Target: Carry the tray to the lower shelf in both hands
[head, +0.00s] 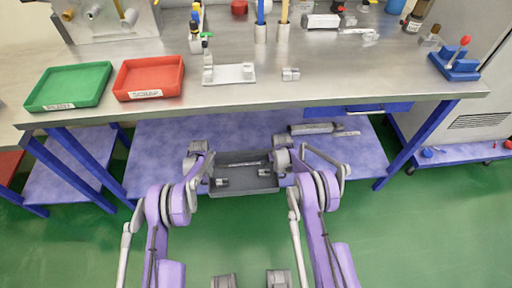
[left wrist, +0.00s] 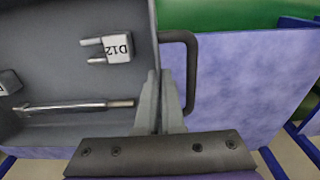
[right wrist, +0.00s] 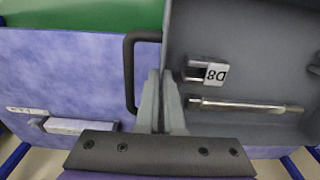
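The dark grey tray (head: 240,187) is level between my two grippers at the lower shelf (head: 160,150). Its front part reaches past the shelf's front edge; I cannot tell whether it rests on the shelf or hangs just above. My left gripper (left wrist: 160,80) is shut on the tray's side wall beside the black handle (left wrist: 192,75). My right gripper (right wrist: 161,80) is shut on the opposite wall beside the other handle (right wrist: 130,75). Inside lie a metal rod (left wrist: 75,106), a fitting marked D12 (left wrist: 117,48) and a fitting marked D8 (right wrist: 213,73).
A cylinder (head: 312,128) lies on the shelf to the right, behind the tray. The shelf's left part is clear. The steel worktop (head: 330,85) above holds a green bin (head: 70,86), a red bin (head: 150,77) and tools. Blue legs (head: 425,140) stand at the sides.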

